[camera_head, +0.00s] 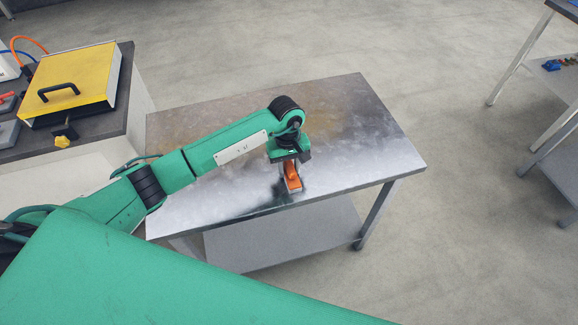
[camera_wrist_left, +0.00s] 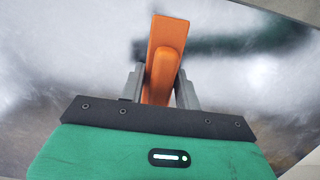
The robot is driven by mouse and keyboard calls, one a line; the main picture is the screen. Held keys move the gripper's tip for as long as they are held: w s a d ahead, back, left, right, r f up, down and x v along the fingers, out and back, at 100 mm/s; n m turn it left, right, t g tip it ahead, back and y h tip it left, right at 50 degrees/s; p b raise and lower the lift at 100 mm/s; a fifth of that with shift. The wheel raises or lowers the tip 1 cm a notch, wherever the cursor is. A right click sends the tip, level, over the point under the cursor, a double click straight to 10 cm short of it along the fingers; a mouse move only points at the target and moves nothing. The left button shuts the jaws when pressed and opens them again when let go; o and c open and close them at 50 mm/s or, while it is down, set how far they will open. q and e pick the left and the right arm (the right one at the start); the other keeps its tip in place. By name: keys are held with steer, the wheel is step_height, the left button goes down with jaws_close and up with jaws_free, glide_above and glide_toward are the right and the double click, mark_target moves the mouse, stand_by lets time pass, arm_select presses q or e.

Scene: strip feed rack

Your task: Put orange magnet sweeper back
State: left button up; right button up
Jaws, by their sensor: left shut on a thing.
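The orange magnet sweeper (camera_head: 291,176) is at the front part of the metal table (camera_head: 221,191), below my left gripper (camera_head: 288,167). In the left wrist view the orange sweeper (camera_wrist_left: 163,58) stands between the two grey fingers of my left gripper (camera_wrist_left: 160,85), which is shut on it. I cannot tell whether the sweeper touches the tabletop or is just above it. My right gripper is not in view.
A counter at the left holds a yellow-lidded box (camera_head: 72,82) with a black handle and a yellow knob (camera_head: 62,141). The rest of the metal tabletop is bare. Another table (camera_head: 562,80) with small items stands at the far right. Open floor lies between.

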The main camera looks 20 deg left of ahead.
arm_select(q)
steer(key=shift+f, duration=0.15)
steer(key=o, duration=0.9)
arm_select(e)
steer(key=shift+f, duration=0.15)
arm_select(q)
steer(key=shift+r, duration=0.25)
steer(key=shift+w+r, duration=0.1)
steer(key=shift+r, duration=0.15)
steer(key=r+b, duration=0.1)
steer(key=r, duration=0.2)
steer(key=r+b, duration=0.1)
steer(key=r, duration=0.3)
steer(key=w+r+b, duration=0.1)
steer(key=r, duration=0.2)
steer(key=shift+a+r, duration=0.15)
steer(key=shift+a, duration=0.25)
steer(key=shift+r, duration=0.5)
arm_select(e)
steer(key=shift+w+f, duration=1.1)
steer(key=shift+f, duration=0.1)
